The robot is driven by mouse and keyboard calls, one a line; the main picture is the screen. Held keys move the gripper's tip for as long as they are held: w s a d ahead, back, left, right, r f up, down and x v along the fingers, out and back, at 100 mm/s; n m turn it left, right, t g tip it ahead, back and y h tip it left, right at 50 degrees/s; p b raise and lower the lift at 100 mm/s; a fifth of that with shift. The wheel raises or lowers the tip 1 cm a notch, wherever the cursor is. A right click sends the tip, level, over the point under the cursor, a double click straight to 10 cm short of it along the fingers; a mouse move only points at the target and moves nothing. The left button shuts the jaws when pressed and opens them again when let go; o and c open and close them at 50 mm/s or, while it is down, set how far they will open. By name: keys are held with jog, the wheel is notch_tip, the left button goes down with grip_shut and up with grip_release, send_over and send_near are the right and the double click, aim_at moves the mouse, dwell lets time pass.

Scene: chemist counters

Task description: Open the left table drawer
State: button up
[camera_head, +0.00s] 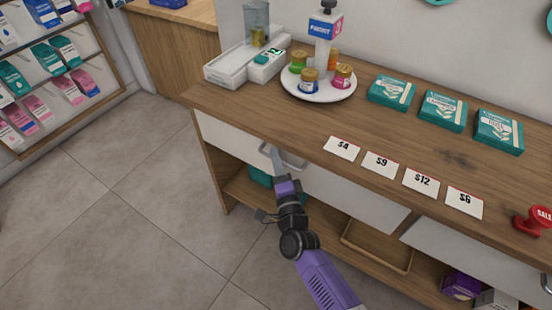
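The left table drawer (345,196) has a white front under the wooden counter top (235,107) and looks closed. Its grey metal handle (293,161) is partly hidden by my gripper. My gripper (276,158) is at the handle, on its left part. The finger area is small and overlaps the handle, so I cannot tell whether the fingers are around it, touching it or just in front of it. My purple and black arm reaches up to it from below.
A second white drawer (478,258) is at the right. An open shelf (240,190) lies below the drawers. Price cards, teal boxes (390,92), a round white stand (318,90) and a red stamp (534,220) sit on top. The floor (130,200) at left is clear.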

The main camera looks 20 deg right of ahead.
grip_shut()
dwell(1.3)
